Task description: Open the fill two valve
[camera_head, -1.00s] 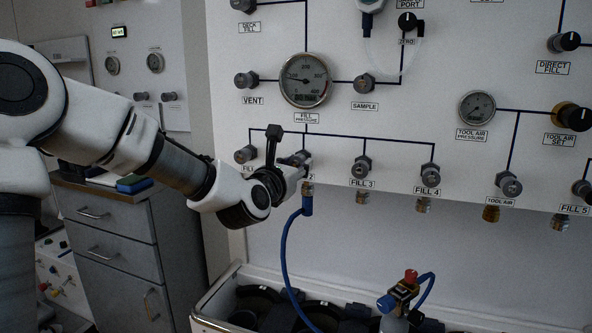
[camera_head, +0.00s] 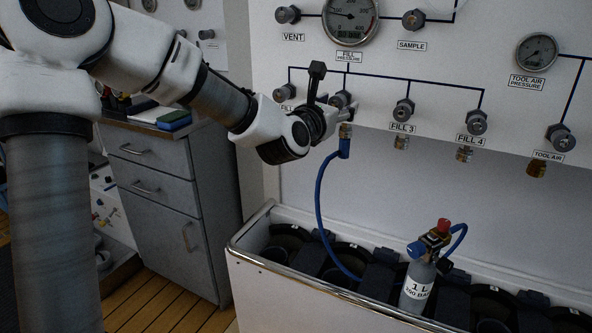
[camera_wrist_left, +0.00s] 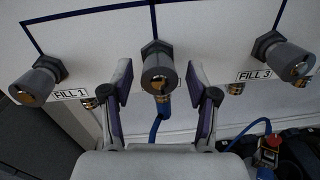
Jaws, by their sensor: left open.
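The fill two valve is a grey knob (camera_head: 341,99) on the white panel, partly hidden by my left gripper (camera_head: 342,112) in the head view. In the left wrist view the knob (camera_wrist_left: 157,68) is in the middle, between the FILL 1 and FILL 3 knobs. My left gripper (camera_wrist_left: 160,88) is open, with one finger on each side of the knob. Gaps show between the fingers and the knob. The FILL 2 label is hidden. A blue hose (camera_head: 320,195) hangs from the fitting below this valve. My right gripper is in neither view.
The FILL 1 knob (camera_wrist_left: 36,80) and FILL 3 knob (camera_wrist_left: 285,60) flank the gripper closely. The FILL 4 knob (camera_head: 477,122) is farther right. Below stands a white trough (camera_head: 262,270) with a grey cylinder (camera_head: 418,286) in it. A grey drawer cabinet (camera_head: 165,200) stands at left.

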